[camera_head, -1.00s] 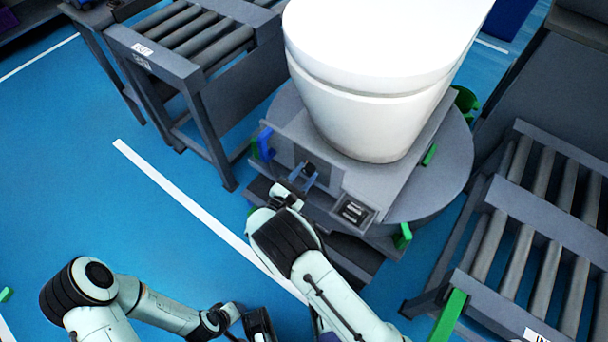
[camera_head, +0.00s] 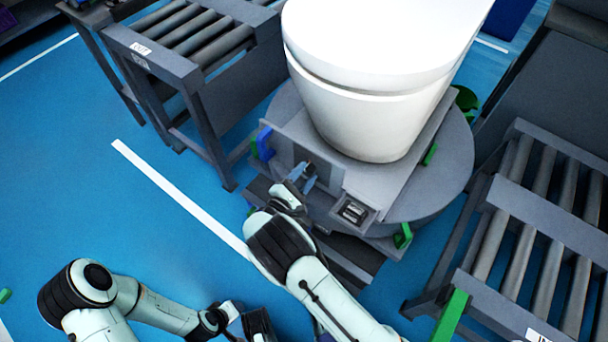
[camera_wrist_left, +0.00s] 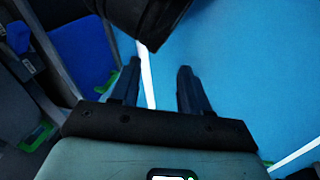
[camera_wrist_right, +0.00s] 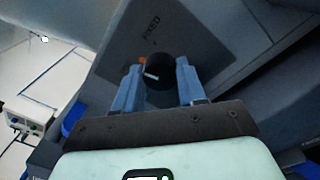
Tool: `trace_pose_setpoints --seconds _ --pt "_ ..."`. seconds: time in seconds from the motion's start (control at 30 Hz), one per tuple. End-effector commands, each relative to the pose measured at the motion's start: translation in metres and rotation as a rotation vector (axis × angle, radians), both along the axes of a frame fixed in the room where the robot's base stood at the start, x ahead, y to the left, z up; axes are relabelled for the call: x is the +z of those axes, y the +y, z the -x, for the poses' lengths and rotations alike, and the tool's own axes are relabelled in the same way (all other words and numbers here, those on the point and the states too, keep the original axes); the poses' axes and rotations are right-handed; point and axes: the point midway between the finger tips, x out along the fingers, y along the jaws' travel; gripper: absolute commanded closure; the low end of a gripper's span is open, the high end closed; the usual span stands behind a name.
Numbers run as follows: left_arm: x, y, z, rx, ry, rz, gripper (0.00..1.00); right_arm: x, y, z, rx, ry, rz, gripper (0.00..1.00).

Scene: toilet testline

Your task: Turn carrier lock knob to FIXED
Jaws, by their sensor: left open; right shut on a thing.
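The carrier lock knob (camera_wrist_right: 158,72) is dark and round, with a pale mark on its face, on a grey plate (camera_wrist_right: 190,42) lettered FIXED in the right wrist view. A small orange mark shows beside the knob. My right gripper (camera_wrist_right: 158,75) is shut on the knob, one blue-grey finger on either side. In the head view my right gripper (camera_head: 308,178) is at the front of the carrier (camera_head: 388,184), which bears a white toilet (camera_head: 365,115). My left gripper (camera_wrist_left: 158,70) is open and empty, low over the floor and away from the carrier.
A roller conveyor (camera_head: 175,55) stands at the upper left and another (camera_head: 535,225) at the right, close to the round turntable (camera_head: 452,175). A small dark switch box (camera_head: 353,211) sits right of the knob.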

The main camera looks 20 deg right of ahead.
Motion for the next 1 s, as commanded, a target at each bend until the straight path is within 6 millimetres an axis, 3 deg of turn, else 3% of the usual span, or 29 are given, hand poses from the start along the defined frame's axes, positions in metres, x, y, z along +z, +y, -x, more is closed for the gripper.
trace_pose_setpoints --seconds 0.6,1.0 --pt "-0.011 0.008 -0.016 0.017 -0.041 -0.020 0.54 -0.004 0.001 0.001 0.002 -0.453 -0.362 0.90" --pt "-0.015 0.012 -0.023 0.024 -0.059 -0.030 0.54 -0.005 0.002 0.000 0.002 -0.664 -0.529 0.90"
